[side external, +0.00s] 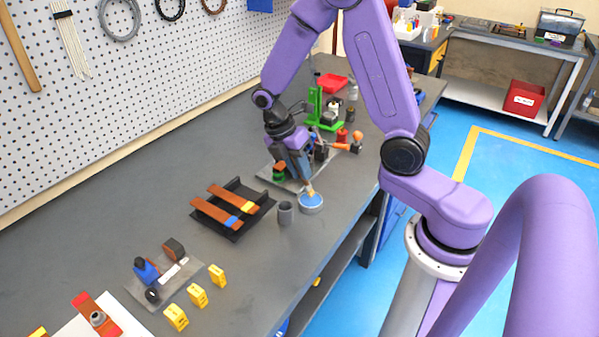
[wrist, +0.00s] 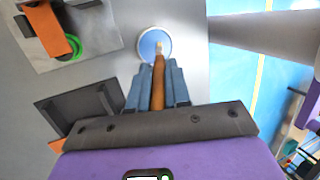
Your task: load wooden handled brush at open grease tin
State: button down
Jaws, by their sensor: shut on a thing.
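The wooden handled brush (wrist: 158,80) is held lengthwise between the blue fingers of my gripper (wrist: 157,78) in the wrist view. Its pale tip points at the open grease tin (wrist: 147,38), a round tin with a light rim and blue inside. In the side external view my gripper (side external: 307,178) points down, and the brush tip (side external: 311,192) is over or in the tin (side external: 311,207). I cannot tell whether the bristles touch the grease. The tin stands on the bench near its front edge.
A grey cup (side external: 286,213) stands left of the tin. A black rack (side external: 262,202) with copper bars lies further left. Behind my gripper are a metal plate and a green stand (side external: 318,112). Yellow blocks (side external: 197,295) stand at the front left.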

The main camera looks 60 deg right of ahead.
jog(key=shift+r, duration=2.7)
jog(key=m, duration=0.1)
jog(key=m+y, duration=0.1)
jog(key=w+a+m, duration=0.1)
jog(key=m, duration=0.1)
jog(key=shift+f+g, duration=0.3)
jog(key=w+m+y, duration=0.1)
jog(key=m, duration=0.3)
jog(key=w+a+m+t+y, duration=0.1)
jog(key=w+m+y, duration=0.1)
jog(key=m, duration=0.3)
jog(key=w+a+m+t+y, duration=0.1)
jog(key=w+m, duration=0.1)
jog(key=m, duration=0.3)
jog(key=shift+a+f+y, duration=0.15)
jog(key=shift+a+y, duration=0.1)
jog(key=shift+y, duration=0.05)
